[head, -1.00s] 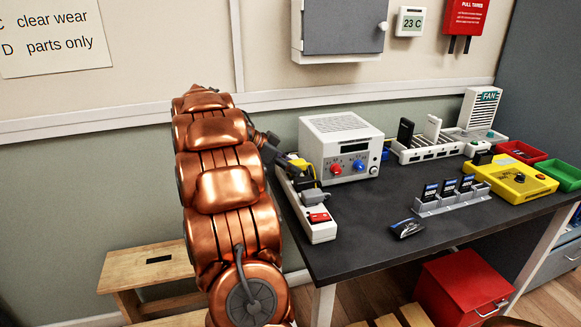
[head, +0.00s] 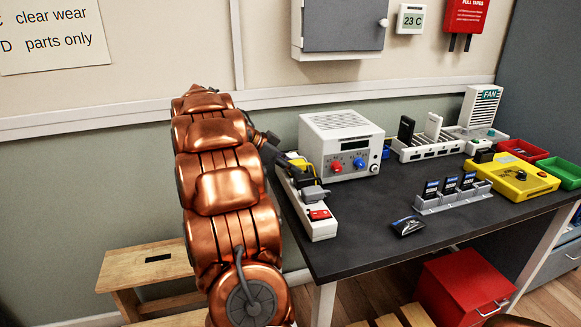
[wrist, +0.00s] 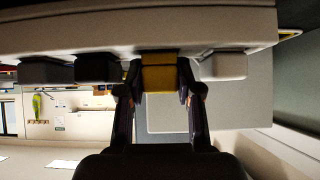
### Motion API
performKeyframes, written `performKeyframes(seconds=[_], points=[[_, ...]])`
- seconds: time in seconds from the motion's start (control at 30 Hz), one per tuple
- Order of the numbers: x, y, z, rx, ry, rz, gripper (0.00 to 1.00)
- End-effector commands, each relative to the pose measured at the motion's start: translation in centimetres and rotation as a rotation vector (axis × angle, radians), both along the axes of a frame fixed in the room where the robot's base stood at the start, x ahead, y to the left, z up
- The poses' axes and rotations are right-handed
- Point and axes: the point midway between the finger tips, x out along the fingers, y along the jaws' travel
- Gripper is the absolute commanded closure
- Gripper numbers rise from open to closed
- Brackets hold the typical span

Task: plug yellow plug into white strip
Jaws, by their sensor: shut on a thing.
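The white strip (head: 318,228) lies along the left edge of the dark table, its red switch at the near end. In the wrist view the strip (wrist: 150,28) spans the top. My gripper (wrist: 160,92) is shut on the yellow plug (wrist: 158,74), one finger on each side. The plug meets the strip's face in line with the other plugs; whether it is fully seated cannot be told. In the head view my gripper (head: 285,157) is partly hidden behind my copper arm, and the yellow plug (head: 299,163) shows only in part.
A white power supply box (head: 342,144) stands close to the right. A dark packet (head: 407,225) lies on the clear front of the table.

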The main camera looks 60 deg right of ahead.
Motion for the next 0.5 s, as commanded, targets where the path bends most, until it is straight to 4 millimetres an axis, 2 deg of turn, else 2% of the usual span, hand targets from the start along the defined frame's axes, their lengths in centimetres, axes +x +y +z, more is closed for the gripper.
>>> performKeyframes(seconds=[0.5], points=[[0.00, 0.00, -0.52, 0.000, 0.000, 0.000, 1.00]])
